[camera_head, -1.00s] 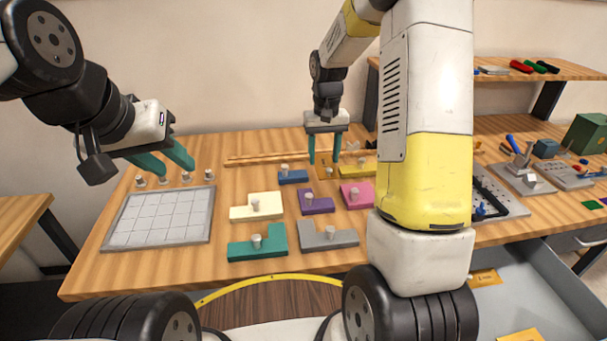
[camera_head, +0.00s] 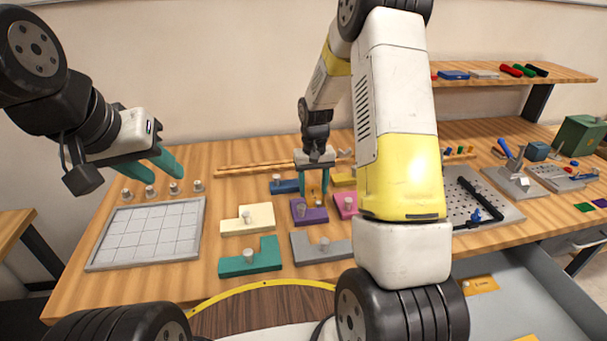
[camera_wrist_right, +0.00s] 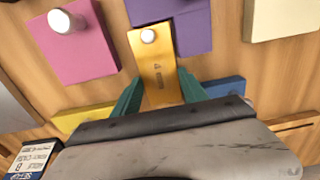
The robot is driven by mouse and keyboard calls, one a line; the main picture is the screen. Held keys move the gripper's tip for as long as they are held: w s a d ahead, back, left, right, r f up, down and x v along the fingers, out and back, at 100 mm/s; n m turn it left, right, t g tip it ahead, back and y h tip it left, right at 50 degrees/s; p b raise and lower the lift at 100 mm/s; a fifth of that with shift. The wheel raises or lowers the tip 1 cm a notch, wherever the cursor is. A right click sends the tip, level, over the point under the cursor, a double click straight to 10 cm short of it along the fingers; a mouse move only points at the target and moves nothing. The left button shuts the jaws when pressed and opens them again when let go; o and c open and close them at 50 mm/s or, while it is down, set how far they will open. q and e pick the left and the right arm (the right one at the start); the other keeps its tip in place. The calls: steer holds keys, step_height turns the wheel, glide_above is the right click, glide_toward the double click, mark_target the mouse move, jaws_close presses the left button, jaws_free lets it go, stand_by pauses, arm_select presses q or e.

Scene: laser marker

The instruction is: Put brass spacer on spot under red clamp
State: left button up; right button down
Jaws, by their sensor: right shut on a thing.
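My right gripper (camera_head: 313,200) is shut on a brass-coloured plate, the brass spacer (camera_wrist_right: 158,68). The right wrist view shows the spacer flat-faced with a pale knob at one end and a "4" printed on it, between my teal fingers (camera_wrist_right: 160,98). In the head view the spacer (camera_head: 316,188) is small and partly hidden by the fingers, in front of the purple block (camera_head: 300,215). My left gripper (camera_head: 172,172) is open and empty above the table's left part. A red long piece (camera_head: 511,70) lies on the back shelf; I cannot tell whether it is the red clamp.
Yellow, pink (camera_wrist_right: 75,45), cream (camera_head: 240,219), blue, teal (camera_head: 245,260) and grey (camera_head: 318,250) knobbed blocks crowd the table's middle. A gridded tray (camera_head: 98,254) is at left. A pegboard (camera_head: 495,208) and tools stand at right. An open drawer (camera_head: 515,290) is below.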

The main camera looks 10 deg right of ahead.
steer(key=shift+f, duration=0.2)
steer(key=c, duration=0.6)
jaws_free()
